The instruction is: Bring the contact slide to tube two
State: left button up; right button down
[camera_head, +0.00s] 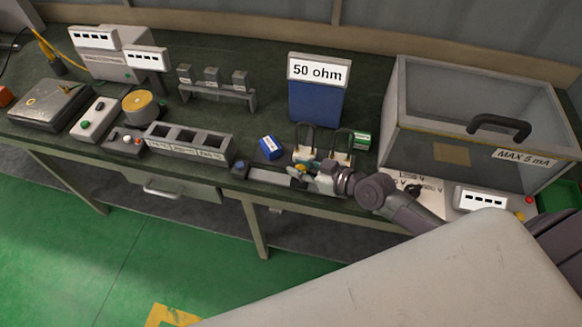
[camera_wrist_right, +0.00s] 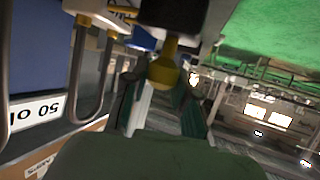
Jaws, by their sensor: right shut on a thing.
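The contact slide (camera_wrist_right: 180,15) shows in the right wrist view as a dark block with a yellow knob (camera_wrist_right: 168,70). My right gripper (camera_wrist_right: 163,85) is shut on the knob, a finger on each side. In the head view my right gripper (camera_head: 302,172) is at the front table edge, over the grey rail (camera_head: 268,177), and mostly hides the slide. Two dark U-shaped tubes on pale bases stand just behind it, a left one (camera_head: 305,137) and a right one (camera_head: 344,141). I cannot read which is tube two. My left gripper is not in view.
A blue box marked 50 ohm (camera_head: 317,101) stands behind the tubes. A small blue block (camera_head: 269,147) and a green cylinder (camera_head: 361,140) flank them. A glass-sided case marked MAX 5 mA (camera_head: 450,152) stands right. A grey three-slot holder (camera_head: 205,145) is left.

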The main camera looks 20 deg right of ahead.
jog(key=shift+w+a, duration=0.25)
jog(key=shift+a, duration=0.05)
jog(key=c, duration=1.3)
grip_release()
jog(key=o, duration=0.4)
jog(key=shift+s, duration=0.2)
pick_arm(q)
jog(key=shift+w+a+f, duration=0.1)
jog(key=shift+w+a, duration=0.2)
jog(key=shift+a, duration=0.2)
pick_arm(e)
jog(key=shift+v, duration=5.95)
